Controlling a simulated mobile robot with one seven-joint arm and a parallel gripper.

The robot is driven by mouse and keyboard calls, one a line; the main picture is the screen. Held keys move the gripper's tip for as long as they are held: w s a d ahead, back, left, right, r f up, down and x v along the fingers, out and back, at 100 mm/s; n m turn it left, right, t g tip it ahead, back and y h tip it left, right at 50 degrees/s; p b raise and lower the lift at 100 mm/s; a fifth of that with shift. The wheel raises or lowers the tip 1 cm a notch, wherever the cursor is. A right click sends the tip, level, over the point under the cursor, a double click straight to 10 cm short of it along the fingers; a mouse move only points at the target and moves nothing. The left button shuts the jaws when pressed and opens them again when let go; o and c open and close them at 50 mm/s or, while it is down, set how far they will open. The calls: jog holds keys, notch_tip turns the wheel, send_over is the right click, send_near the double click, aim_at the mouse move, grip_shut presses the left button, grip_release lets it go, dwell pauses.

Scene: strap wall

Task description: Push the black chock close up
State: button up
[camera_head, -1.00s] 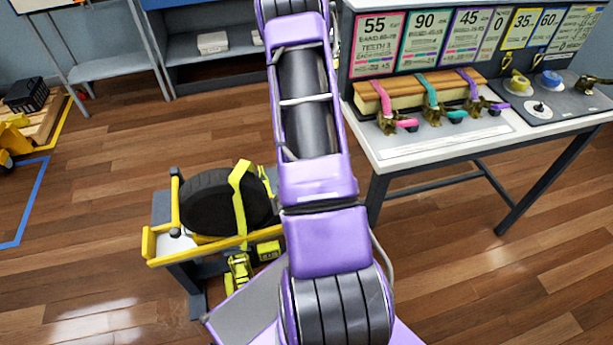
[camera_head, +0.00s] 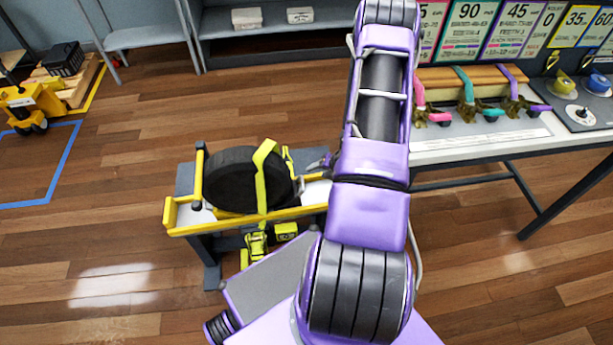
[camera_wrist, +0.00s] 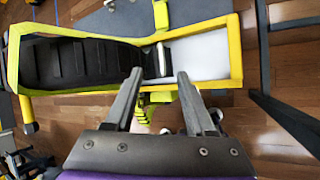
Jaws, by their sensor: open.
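A black ribbed wheel (camera_head: 232,182) stands in a low yellow-railed stand (camera_head: 262,220), with a yellow strap (camera_head: 262,175) over it. The wheel (camera_wrist: 75,62) also shows in the wrist view, left of a white bed plate (camera_wrist: 205,57). A dark piece (camera_wrist: 150,62) with a pale strip beside it sits between wheel and bare plate; it may be the black chock, but I cannot tell for sure. My gripper (camera_wrist: 160,72) is open, its fingertips over the near yellow rail, on either side of that piece in the picture. I cannot tell whether they touch anything. My arm hides part of the stand's right end.
A yellow ratchet (camera_head: 256,243) hangs at the stand's front. A white workbench (camera_head: 490,140) with pink, teal and purple straps stands at the right. A grey shelf (camera_head: 270,25) is at the back, a yellow pallet jack (camera_head: 30,105) at the far left.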

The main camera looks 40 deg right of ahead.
aim_at(302, 177)
jog(key=b+x, duration=0.1)
jog(key=x, duration=1.3)
jog(key=shift+w+f+b, duration=0.25)
jog(key=shift+b, duration=0.05)
grip_shut()
jog(key=shift+s, duration=0.15)
dwell(0.6)
